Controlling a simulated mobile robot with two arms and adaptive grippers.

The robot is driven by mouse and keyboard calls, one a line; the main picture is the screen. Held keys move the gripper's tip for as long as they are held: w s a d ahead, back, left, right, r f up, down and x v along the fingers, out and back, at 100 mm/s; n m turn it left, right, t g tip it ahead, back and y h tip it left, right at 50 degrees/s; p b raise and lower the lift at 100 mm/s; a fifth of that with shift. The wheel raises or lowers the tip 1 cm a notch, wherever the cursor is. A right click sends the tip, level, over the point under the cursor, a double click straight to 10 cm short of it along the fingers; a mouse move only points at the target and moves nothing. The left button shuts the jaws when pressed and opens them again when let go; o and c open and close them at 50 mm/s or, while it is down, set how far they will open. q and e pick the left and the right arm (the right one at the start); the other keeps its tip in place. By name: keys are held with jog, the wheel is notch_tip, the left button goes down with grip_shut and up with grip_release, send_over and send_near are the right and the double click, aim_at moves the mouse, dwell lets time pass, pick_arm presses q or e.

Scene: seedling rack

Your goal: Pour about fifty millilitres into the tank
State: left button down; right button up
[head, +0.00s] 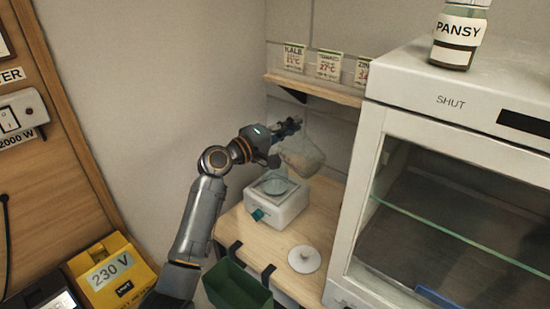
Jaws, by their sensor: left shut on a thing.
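The tank (289,211) is a white box with a round opening on top and a teal tap at its front left. Something pale bluish and clear shows in the opening. My left gripper (291,128) is shut on a clear jug (304,157), above and behind the tank. The jug looks tilted, with its lower left side near the tank's opening. I cannot make out a stream or the liquid level in it. A white round lid (305,261) with a knob lies on the wooden bench in front of the tank. My right gripper is out of view.
A white cabinet (408,80) marked SHUT stands close on the right, with a PANSY jar (460,38) on top. A wooden shelf (318,89) with cards hangs behind the jug. A green bin (236,287) hangs at the bench's front edge. A yellow 230 V box (130,284) is lower left.

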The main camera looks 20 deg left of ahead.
aim_at(306, 157)
pick_arm(q)
jog(key=s+d+f+m+b, duration=0.1)
jog(key=b, duration=0.1)
jog(key=s+d+f+m+b, duration=0.1)
jog(key=d+f+m+b, duration=0.1)
jog(key=shift+s+d+m, duration=0.1)
jog(key=shift+d+m, duration=0.2)
jog(key=shift+d+r, duration=0.1)
jog(key=shift+r, duration=0.1)
jog(key=shift+s+d+f+m+b, duration=0.1)
jog(key=shift+d+f+m+b, duration=0.1)
jog(key=shift+f+m+b, duration=0.3)
jog(key=shift+s+d+m, duration=0.15)
jog(key=shift+m, duration=0.15)
jog(key=shift+d+r, duration=0.15)
jog(key=shift+d, duration=0.05)
jog(key=shift+s+m+g, duration=0.1)
jog(key=shift+m+g, duration=0.2)
dwell(0.3)
